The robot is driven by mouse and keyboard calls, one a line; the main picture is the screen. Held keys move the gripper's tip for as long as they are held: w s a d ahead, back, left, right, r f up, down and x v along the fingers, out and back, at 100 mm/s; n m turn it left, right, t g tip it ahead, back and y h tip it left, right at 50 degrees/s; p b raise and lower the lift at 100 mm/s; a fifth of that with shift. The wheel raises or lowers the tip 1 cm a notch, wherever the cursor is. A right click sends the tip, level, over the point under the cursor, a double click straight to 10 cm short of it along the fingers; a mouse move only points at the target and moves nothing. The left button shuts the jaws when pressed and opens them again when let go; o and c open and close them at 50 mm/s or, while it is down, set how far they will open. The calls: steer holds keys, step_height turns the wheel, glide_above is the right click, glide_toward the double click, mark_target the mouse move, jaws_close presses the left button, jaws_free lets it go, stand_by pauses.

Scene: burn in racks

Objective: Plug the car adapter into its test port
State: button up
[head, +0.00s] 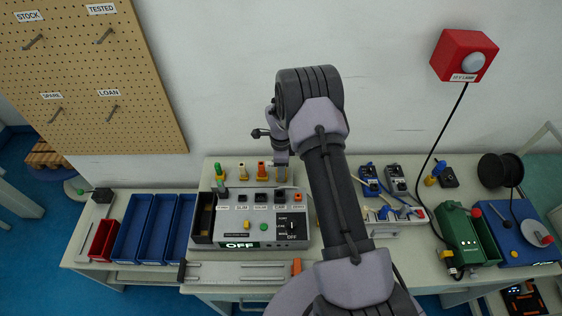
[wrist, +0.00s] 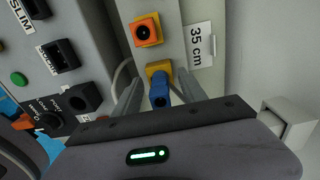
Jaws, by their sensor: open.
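My gripper (head: 281,172) is open and points down at the back row of adapters behind the grey test box (head: 262,232). In the wrist view its two fingers (wrist: 158,88) stand on either side of a blue plug (wrist: 160,96) with a yellow-orange base; I cannot tell if they touch it. An orange adapter (wrist: 147,30) with a dark hole is beside it, and shows in the head view too (head: 262,171). I cannot tell which adapter is the car one. Several labelled dark ports, one (wrist: 83,97) in the wrist view, line the box. Its display reads OFF.
A yellow adapter (head: 242,171) and a green one (head: 219,170) stand left in the row. A wall with a "35 cm" label (wrist: 196,45) is close to my gripper's right. Blue bins (head: 160,225) are at left; a green device (head: 462,235) is at right.

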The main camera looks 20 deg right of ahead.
jaws_close()
stand_by(0.4)
stand_by(1.4)
